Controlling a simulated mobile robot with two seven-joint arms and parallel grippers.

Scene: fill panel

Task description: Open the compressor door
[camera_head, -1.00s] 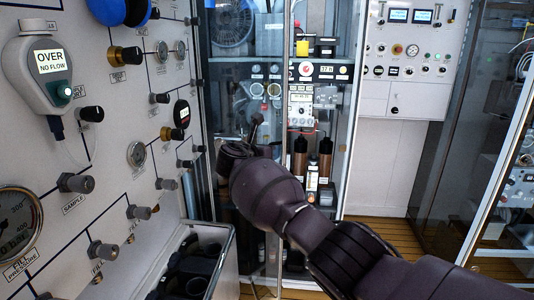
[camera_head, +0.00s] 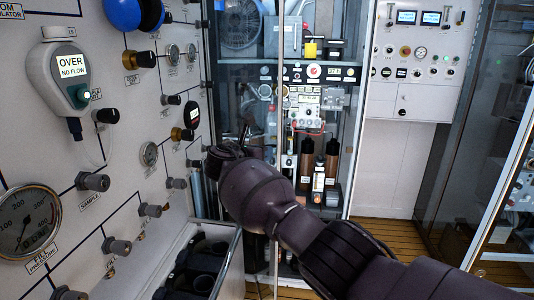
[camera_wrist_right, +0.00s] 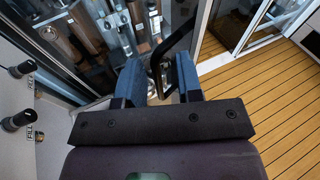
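The compressor door is a tall glass door with a thin pale frame edge (camera_head: 278,190) on the cabinet in the middle of the head view. My right gripper (camera_head: 235,150) is at the left part of this door, at the end of the dark arm coming from the lower right. In the right wrist view its two blue fingers (camera_wrist_right: 160,80) stand apart. A black curved handle (camera_wrist_right: 183,35) runs down into the space between them. The fingers do not look closed on it, though contact is partly hidden. My left gripper is not in view.
A white wall panel with knobs and a large gauge (camera_head: 28,221) stands close on the left. An open grey bin (camera_head: 230,262) with dark items is below it. Another glass cabinet (camera_head: 500,180) stands at right. Wooden floor (camera_head: 385,232) between is clear.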

